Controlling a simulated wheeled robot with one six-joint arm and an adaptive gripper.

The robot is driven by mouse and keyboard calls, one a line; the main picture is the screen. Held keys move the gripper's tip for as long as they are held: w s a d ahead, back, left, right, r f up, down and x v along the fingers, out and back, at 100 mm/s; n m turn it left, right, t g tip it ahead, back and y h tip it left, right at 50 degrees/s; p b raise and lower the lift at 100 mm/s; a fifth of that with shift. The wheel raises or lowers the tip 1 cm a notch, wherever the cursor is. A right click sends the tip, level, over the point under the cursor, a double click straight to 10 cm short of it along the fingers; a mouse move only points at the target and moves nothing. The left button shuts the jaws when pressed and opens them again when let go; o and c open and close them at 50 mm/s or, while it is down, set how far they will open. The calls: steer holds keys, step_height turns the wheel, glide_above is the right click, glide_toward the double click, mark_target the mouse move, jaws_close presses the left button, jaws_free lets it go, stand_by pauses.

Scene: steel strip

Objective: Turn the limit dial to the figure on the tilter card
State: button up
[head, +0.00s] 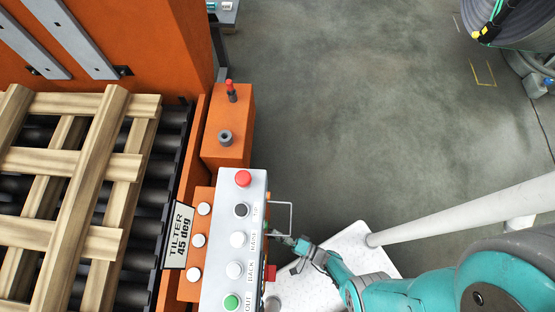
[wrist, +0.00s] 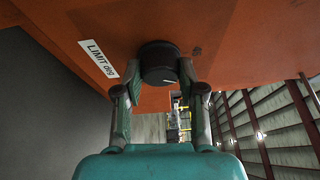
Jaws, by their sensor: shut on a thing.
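The limit dial (wrist: 158,60) is a dark round knob on an orange panel, at the upper middle of the wrist view. A pale line shows on its lower face. A white label (wrist: 98,59) reading "LIMIT deg" is left of it. My gripper (wrist: 161,70) is shut on the dial, one finger at each side. I cannot read any scale figures around the dial. The tilter card (head: 180,236) in the head view reads "TILTER 45 deg". In the head view my arm's end (head: 290,242) is beside the button box, which hides the fingertips and dial.
The grey button box (head: 246,205) has a red button on top and white, black and green ones below. A wooden pallet (head: 75,180) lies on black rollers at left. An orange post (head: 228,115) stands behind the box. Open grey floor (head: 370,100) lies to the right.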

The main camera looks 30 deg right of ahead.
steer(key=o, duration=1.1)
steer(key=shift+o, duration=0.2)
steer(key=shift+r, duration=0.15)
steer(key=shift+s+r, duration=0.1)
steer(key=shift+r, duration=0.6)
steer(key=shift+o, duration=0.2)
step_height(320, 180, up, 6)
steer(key=shift+w+d, duration=0.15)
steer(key=shift+w, duration=0.1)
steer(key=shift+s+a+r, duration=0.1)
steer(key=shift+r, duration=0.5)
steer(key=shift+s+a+r, duration=0.1)
steer(key=shift+r, duration=0.5)
steer(key=shift+c, duration=0.2)
